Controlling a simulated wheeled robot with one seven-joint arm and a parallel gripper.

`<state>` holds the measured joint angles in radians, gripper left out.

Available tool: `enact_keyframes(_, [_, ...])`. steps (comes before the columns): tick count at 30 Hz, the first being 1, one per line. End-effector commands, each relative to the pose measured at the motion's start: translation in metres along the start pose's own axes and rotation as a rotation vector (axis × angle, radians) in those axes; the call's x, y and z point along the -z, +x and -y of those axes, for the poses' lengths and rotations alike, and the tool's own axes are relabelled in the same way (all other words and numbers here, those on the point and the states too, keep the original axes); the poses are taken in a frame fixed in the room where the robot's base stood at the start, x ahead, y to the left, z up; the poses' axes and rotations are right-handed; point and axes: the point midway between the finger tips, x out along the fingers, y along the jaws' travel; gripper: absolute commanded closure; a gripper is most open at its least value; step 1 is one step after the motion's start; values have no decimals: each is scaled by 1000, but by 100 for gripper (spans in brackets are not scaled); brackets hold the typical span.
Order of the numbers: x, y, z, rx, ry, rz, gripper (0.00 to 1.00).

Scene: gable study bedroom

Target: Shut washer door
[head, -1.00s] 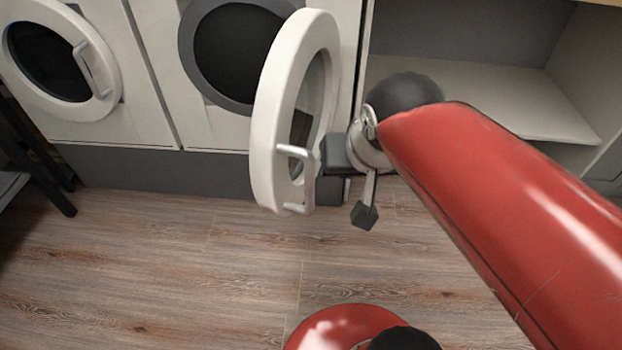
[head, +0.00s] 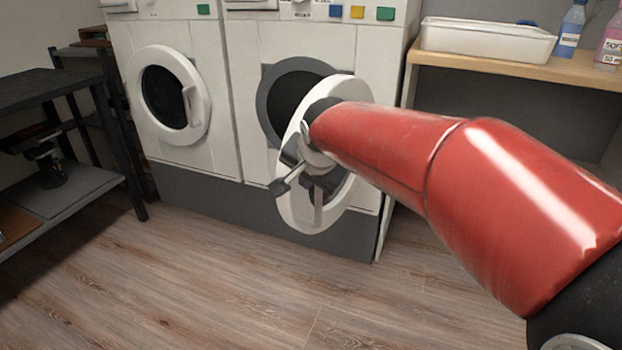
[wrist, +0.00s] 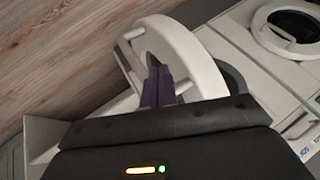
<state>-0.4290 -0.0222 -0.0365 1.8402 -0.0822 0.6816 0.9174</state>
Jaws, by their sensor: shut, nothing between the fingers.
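The white round washer door (head: 289,211) stands partly open on the right-hand washer (head: 245,135), in front of its dark opening (head: 290,92). My gripper (head: 318,188) is at the door's outer face, overlapping its middle. In the wrist view, the shut, empty fingers (wrist: 157,84) lie over the inside of the door ring (wrist: 186,48). I cannot tell whether the fingertips touch the door. My red arm hides the door's upper right part.
A second washer at the left has its round door (head: 198,105) shut. A black shelf rack (head: 75,95) stands at the far left. A wooden counter (head: 480,72) with a white tray (head: 487,45) and bottles is at the right. The wooden floor in front is clear.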

Motion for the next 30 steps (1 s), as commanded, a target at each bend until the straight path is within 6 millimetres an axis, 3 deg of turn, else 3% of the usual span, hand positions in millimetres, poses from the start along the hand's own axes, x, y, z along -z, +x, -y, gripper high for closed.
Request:
enact_keyframes(3, [-1,23,-1,-3,0,2,100])
enact_keyframes(9, [0,47,-1,-1,-1,1,100])
enact_keyframes(24, [0,54,0,0,-1,0,100])
enact_keyframes(30, [-1,60,14,3,-9,4,100])
